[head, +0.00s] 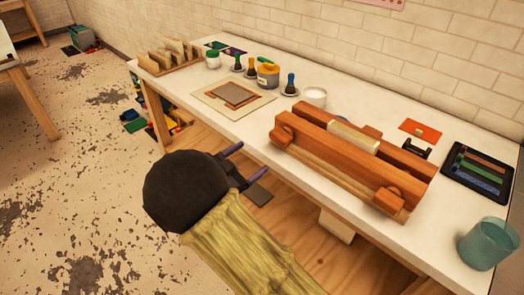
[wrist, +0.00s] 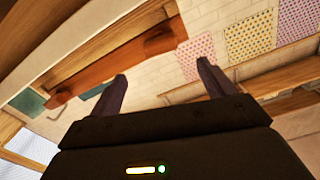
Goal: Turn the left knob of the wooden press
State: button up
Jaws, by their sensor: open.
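The wooden press (head: 345,160) lies lengthwise on the white table, reddish-brown with a pale roll across its middle. Its left knob (head: 282,137) is a rounded block on the front left face; a similar right knob (head: 388,200) is at the front right. My gripper (head: 254,158) is open and empty, left of the left knob and apart from it, by the table's front edge. In the wrist view, a reddish-brown beam (wrist: 115,66) with two knobs shows beyond my spread fingers (wrist: 162,70); I cannot tell which knob is the left one.
The white table (head: 232,128) also holds a framed board (head: 212,97), a white pot (head: 315,97), a dark tray (head: 480,172) and a teal cup (head: 487,242). A wooden shelf (head: 292,220) is below the tabletop.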

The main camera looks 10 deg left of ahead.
aim_at(276, 140)
jog(key=v, duration=0.4)
jog(key=shift+s+a, duration=0.1)
jog(key=shift+n, duration=0.6)
jog(key=p+x, duration=0.1)
jog(key=x, duration=1.6)
